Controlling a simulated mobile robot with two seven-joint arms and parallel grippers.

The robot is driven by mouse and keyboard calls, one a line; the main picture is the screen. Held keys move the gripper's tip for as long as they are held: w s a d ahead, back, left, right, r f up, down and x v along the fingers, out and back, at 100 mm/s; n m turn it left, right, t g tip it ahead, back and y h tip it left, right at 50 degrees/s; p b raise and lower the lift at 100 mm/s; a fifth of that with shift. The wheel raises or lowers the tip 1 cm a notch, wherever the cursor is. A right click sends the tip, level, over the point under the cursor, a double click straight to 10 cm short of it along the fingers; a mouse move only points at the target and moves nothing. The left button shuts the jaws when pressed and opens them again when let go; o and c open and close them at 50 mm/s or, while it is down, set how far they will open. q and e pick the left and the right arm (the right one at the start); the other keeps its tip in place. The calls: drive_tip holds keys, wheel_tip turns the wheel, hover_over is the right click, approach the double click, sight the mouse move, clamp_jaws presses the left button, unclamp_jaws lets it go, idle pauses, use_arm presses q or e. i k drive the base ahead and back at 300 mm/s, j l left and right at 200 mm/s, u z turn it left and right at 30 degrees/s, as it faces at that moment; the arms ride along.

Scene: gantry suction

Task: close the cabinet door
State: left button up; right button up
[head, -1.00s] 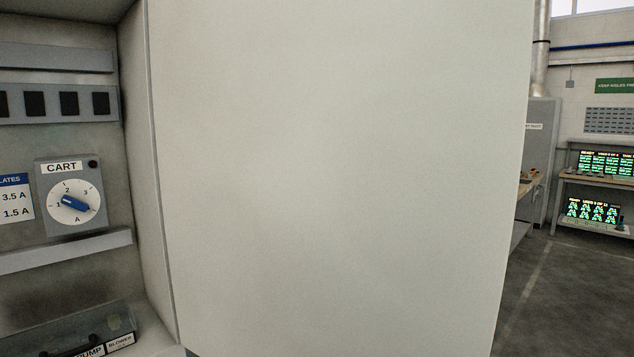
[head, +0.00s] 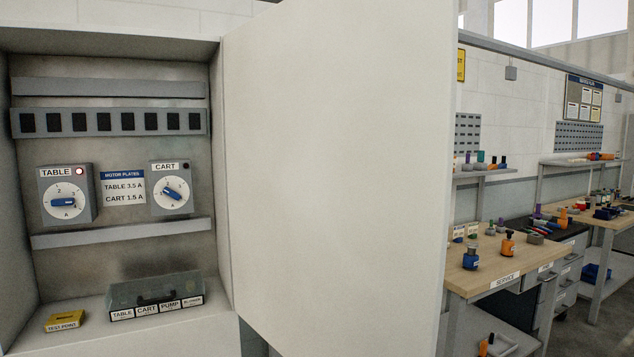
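The cabinet door (head: 335,180) is a large pale panel. It stands open, hinged at the right side of the cabinet and swung out to the right. The open cabinet (head: 222,150) fills the left of the head view. Inside are a TABLE dial (head: 66,195) with a lit red lamp and a CART dial (head: 171,188) with a dark lamp, each with a blue knob. Neither of my grippers shows in the head view, and nothing is seen touching the door.
A clear-lidded box (head: 155,292) and a yellow TEST POINT block (head: 65,321) sit on the cabinet floor. Right of the door stands a wooden SERVICE bench (head: 500,275) with several small items. Another bench (head: 600,218) is farther right. Grey floor shows at the far right.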

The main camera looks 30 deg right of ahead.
sight(339, 115)
drive_tip(key=k+l+u, duration=0.3)
drive_tip(key=k+l, duration=0.2)
drive_tip(key=l, duration=0.2)
drive_tip(key=k+l+u, duration=0.15)
drive_tip(key=l, duration=0.3)
drive_tip(key=l+u, duration=0.15)
drive_tip(key=l, duration=0.3)
drive_tip(key=l+u, duration=0.25)
drive_tip(key=l, duration=0.65)
drive_tip(key=i+l, duration=0.15)
drive_tip(key=l, duration=0.2)
drive_tip(key=i+l+u, duration=0.1)
drive_tip(key=l, duration=0.25)
drive_tip(key=i+l, duration=0.15)
drive_tip(key=l, duration=0.2)
